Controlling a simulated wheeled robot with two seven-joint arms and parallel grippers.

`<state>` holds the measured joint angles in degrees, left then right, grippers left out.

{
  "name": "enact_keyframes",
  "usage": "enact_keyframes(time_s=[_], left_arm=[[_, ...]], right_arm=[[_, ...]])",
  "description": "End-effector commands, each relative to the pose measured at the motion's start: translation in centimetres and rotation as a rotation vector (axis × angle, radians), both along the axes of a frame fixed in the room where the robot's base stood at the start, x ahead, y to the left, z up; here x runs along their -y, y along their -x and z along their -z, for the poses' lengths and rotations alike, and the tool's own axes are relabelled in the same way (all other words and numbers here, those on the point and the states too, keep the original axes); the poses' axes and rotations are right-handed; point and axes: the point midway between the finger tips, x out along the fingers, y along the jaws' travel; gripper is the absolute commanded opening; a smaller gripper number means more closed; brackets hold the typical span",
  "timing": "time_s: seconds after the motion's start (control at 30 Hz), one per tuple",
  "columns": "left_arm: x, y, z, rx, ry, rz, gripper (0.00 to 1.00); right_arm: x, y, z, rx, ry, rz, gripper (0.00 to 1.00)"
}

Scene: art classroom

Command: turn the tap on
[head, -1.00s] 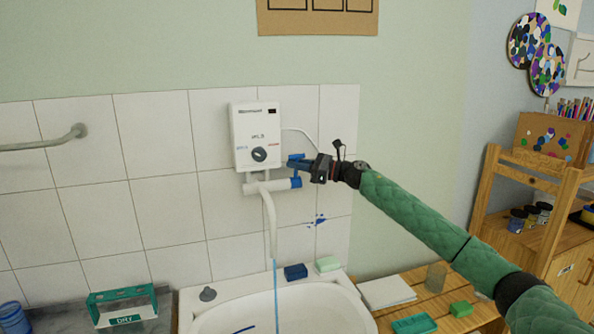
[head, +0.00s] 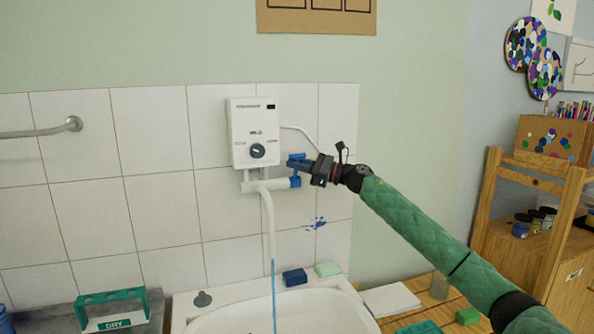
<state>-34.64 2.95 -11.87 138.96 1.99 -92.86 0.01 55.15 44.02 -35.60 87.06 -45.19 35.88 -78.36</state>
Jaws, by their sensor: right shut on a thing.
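The tap is a white pipe with a downward spout (head: 268,225) under a white water heater (head: 254,134) on the tiled wall. A blue stream of water (head: 274,295) runs from the spout into the white basin (head: 230,318). The blue tap handle (head: 297,162) is at the right end of the pipe, above its blue end cap (head: 295,182). My right gripper (head: 312,167) reaches in from the right and is shut on the blue handle, its fingertips partly hidden. My left gripper is not in view.
A blue sponge (head: 295,277) and a pale green soap (head: 328,269) lie on the basin's back rim, with a grey stopper (head: 203,299) at left. A green rack (head: 111,310) stands left of the basin. A wooden shelf (head: 530,185) stands at right.

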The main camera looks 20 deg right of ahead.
Motion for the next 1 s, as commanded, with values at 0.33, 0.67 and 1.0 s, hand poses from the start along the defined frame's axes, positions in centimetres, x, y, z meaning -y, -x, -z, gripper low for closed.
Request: enact_keyframes(time_s=[0.33,0.67,1.0], left_arm=[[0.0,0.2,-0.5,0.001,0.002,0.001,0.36],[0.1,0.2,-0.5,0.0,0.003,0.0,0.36],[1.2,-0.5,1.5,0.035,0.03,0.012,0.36]], right_arm=[[-0.1,0.1,0.0,0.004,0.001,-0.002,0.0],[0.0,0.1,0.0,0.004,0.0,-0.001,0.29],[2.4,1.4,0.9,0.003,0.002,0.001,0.29]])
